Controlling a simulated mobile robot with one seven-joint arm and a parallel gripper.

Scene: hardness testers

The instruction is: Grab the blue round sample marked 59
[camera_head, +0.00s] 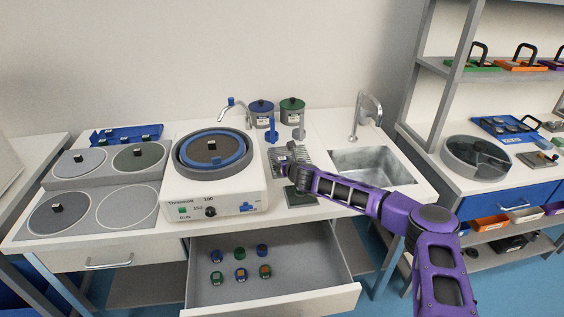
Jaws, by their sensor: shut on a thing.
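My gripper (283,158) is at the end of the purple arm, low over a grey ridged rack (276,155) on the counter, left of the sink. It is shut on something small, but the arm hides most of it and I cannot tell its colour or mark. Several round samples stand in the open drawer below: blue ones at the back left (217,256), back right (262,250) and front middle (240,274), with green ones among them. Their numbers are too small to read, so I cannot tell which is marked 59.
A white polishing machine (215,195) stands left of my gripper. A dark green block (300,198) lies in front of the rack. Blue and green lidded jars (291,110) stand behind. The sink (370,166) is to the right. The open drawer (310,262) juts out in front.

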